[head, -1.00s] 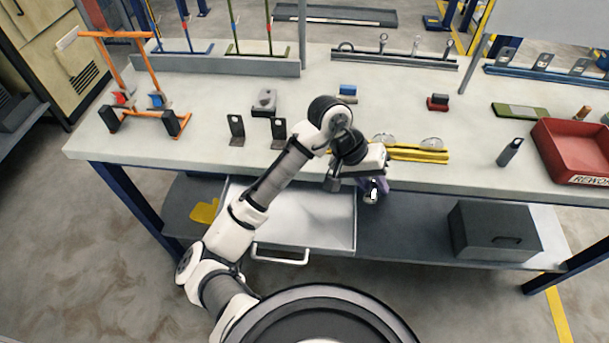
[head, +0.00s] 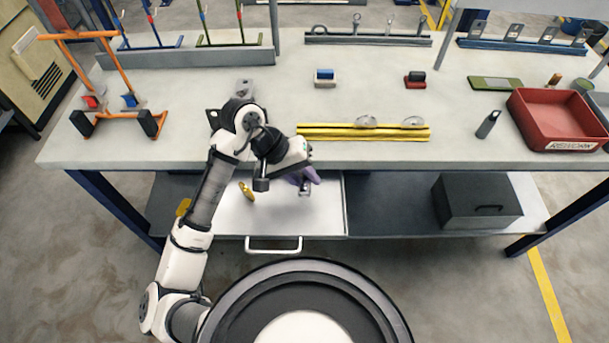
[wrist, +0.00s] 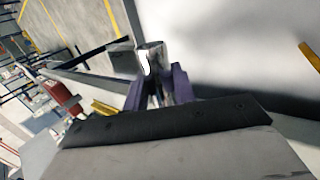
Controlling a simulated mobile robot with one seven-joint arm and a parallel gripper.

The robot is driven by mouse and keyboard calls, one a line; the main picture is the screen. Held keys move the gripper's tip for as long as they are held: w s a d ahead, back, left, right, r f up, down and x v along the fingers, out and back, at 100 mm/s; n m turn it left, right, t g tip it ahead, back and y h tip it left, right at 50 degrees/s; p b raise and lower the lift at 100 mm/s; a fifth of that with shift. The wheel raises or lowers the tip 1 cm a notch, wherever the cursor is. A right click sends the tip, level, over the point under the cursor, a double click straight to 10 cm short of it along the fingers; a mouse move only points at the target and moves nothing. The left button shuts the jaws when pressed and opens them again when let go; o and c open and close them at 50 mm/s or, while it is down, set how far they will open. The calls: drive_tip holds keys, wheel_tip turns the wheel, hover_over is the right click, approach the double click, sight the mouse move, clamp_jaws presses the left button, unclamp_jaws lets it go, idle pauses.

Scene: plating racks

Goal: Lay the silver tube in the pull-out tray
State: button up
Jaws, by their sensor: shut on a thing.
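The pull-out tray (head: 225,222) is open below the front edge of the bench, a pale shallow drawer with a white handle. My gripper (head: 306,181) has purple fingers and is over the right part of the tray. It is shut on the silver tube (head: 305,189), a short shiny piece pointing down. In the wrist view the silver tube (wrist: 152,60) stands between the purple fingers (wrist: 158,88), with the pale tray floor (wrist: 225,45) to its right. I cannot tell whether the tube touches the tray floor.
A small gold piece (head: 246,191) lies in the tray, left of my gripper. Yellow bars (head: 365,138) lie on the bench above it. A dark grey box (head: 482,203) stands on the lower shelf to the right. A red bin (head: 553,143) is on the bench.

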sight(316, 201)
drive_tip(key=shift+f+b, duration=2.2)
drive_tip(key=shift+f, duration=0.55)
drive_tip(key=o, duration=1.1)
